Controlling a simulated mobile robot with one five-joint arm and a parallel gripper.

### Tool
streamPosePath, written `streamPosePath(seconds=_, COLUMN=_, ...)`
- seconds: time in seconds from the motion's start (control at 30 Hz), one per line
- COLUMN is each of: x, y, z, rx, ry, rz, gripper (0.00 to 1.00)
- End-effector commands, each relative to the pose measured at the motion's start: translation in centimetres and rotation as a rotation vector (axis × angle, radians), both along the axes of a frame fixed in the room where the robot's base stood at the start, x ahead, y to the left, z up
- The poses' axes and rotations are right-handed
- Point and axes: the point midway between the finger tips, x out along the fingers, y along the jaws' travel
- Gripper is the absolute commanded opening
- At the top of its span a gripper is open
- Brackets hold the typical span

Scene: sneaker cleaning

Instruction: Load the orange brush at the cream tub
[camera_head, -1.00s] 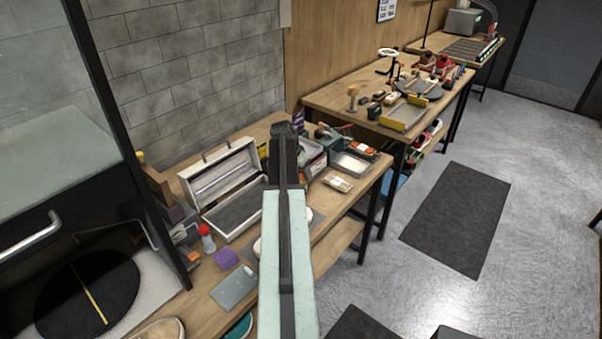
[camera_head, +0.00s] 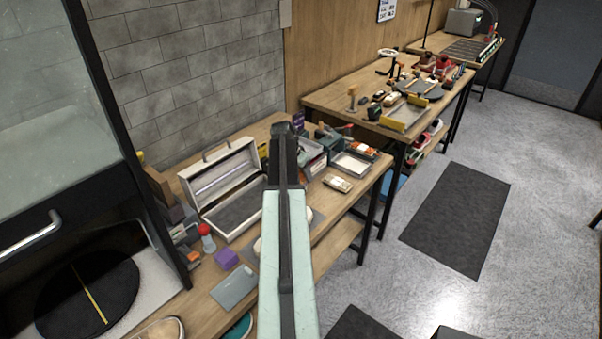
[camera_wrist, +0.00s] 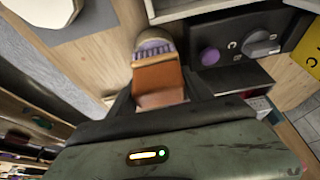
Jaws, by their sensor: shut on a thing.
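In the wrist view my gripper (camera_wrist: 160,98) is shut on the orange brush (camera_wrist: 158,78), holding its orange-brown block between the fingers. The brush's purple bristles with pale tips (camera_wrist: 153,48) point away from the gripper, toward the top of the picture. In the head view my arm fills the middle and hides the brush and the gripper's tips. I cannot pick out the cream tub for sure. A pale rounded thing (camera_wrist: 45,8) at the wrist view's upper left is cut by the edge, and I cannot tell what it is.
An open white case (camera_head: 222,188) stands on the wooden bench, left of my arm. A red-topped bottle (camera_head: 207,238), a purple block (camera_head: 227,258) and a grey flat plate (camera_head: 234,288) lie nearer. A shallow tray (camera_head: 352,164) is right of my arm. Open floor lies farther right.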

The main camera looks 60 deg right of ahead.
Motion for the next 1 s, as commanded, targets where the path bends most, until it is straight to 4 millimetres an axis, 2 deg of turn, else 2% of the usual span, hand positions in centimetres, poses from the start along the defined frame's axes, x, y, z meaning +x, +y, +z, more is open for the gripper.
streamPosePath(seconds=0.17, x=0.0, y=0.1, z=0.8, rx=0.004, ry=0.000, rz=0.000, gripper=0.25)
streamPosePath(seconds=0.8, x=0.0, y=0.1, z=6.9, rx=0.002, ry=0.000, rz=0.000, gripper=0.25)
streamPosePath(seconds=1.0, x=0.0, y=0.1, z=7.0, rx=0.001, ry=0.001, rz=0.000, gripper=0.25)
